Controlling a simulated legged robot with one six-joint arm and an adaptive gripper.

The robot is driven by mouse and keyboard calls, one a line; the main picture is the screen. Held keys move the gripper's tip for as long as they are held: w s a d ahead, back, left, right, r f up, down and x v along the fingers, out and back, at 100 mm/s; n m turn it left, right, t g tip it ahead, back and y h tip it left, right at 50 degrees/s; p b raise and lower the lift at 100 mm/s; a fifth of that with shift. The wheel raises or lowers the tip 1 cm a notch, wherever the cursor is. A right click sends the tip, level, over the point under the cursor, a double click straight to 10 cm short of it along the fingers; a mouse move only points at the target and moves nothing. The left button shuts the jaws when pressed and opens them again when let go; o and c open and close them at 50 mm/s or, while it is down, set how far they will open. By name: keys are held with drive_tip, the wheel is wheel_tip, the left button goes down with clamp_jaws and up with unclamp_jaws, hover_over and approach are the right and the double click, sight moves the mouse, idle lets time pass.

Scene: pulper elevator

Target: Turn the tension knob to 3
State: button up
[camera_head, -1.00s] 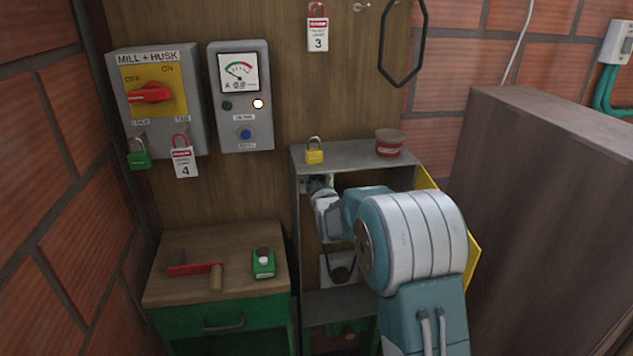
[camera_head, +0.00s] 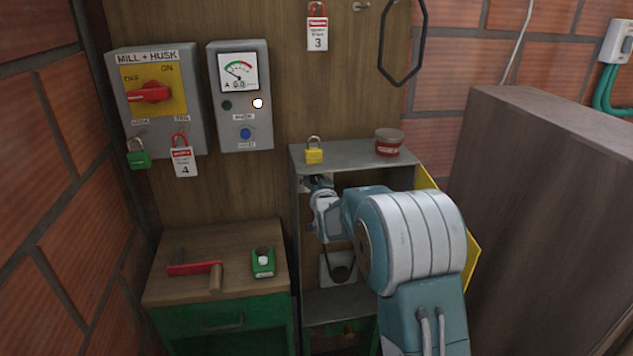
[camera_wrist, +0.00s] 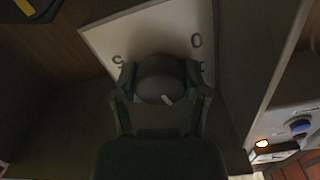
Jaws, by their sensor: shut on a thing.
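The tension knob (camera_wrist: 158,82) is a dark round knob with a white pointer mark, in the middle of the wrist view. It sits on a white dial plate (camera_wrist: 118,38) with dark numerals, of which a 0 and what looks like a 5 show; others are covered. My gripper (camera_wrist: 160,88) has one finger on each side of the knob and is shut on it. The pointer mark faces the lower right of the wrist view. In the head view my gripper (camera_head: 318,184) is inside the top left of the open grey cabinet (camera_head: 350,154), where the knob is hidden.
A yellow padlock (camera_head: 314,154) and a red tin (camera_head: 389,147) stand on the cabinet top. The yellow cabinet door (camera_head: 474,250) is open at the right.

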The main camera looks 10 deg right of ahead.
drive_tip(key=m, duration=0.5)
drive_tip(key=shift+f, duration=0.4)
drive_tip(key=shift+m, duration=0.6)
idle(0.3)
drive_tip(key=o, duration=1)
drive_tip(key=shift+a, duration=0.1)
drive_tip(key=shift+o, duration=0.8)
drive_tip(key=shift+r, duration=0.2)
drive_tip(key=shift+r, duration=0.1)
drive_tip(key=s, duration=1.2)
